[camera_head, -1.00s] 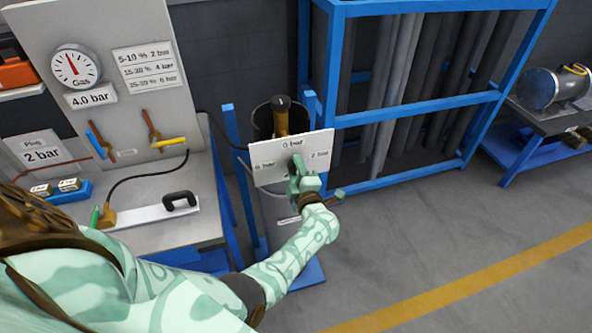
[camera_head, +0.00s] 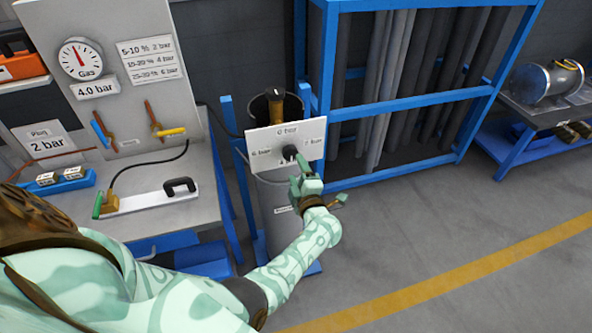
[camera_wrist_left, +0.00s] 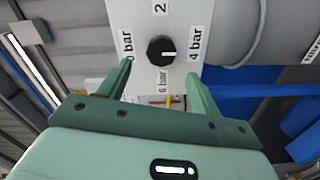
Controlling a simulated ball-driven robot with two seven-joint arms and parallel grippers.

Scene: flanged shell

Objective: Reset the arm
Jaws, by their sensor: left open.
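My left arm reaches in from the left. Its gripper (camera_head: 301,172) is open and empty, just in front of and below a black knob (camera_head: 289,152) on a white panel (camera_head: 262,139). The knob shows uncovered in both views. In the left wrist view the open fingers (camera_wrist_left: 158,72) point at the knob (camera_wrist_left: 161,50) from either side below it, apart from it. The knob's white mark points toward the "4 bar" label (camera_wrist_left: 198,43). Other labels around it read 0, 2 and 6 bar. My right gripper is out of view.
A workbench (camera_head: 175,220) with a gas gauge (camera_head: 80,58) reading 4.0 bar and a black-handled plate (camera_head: 150,201) stands at left. A blue pipe rack (camera_head: 410,100) stands behind right. Open floor with a yellow line (camera_head: 450,270) lies at right.

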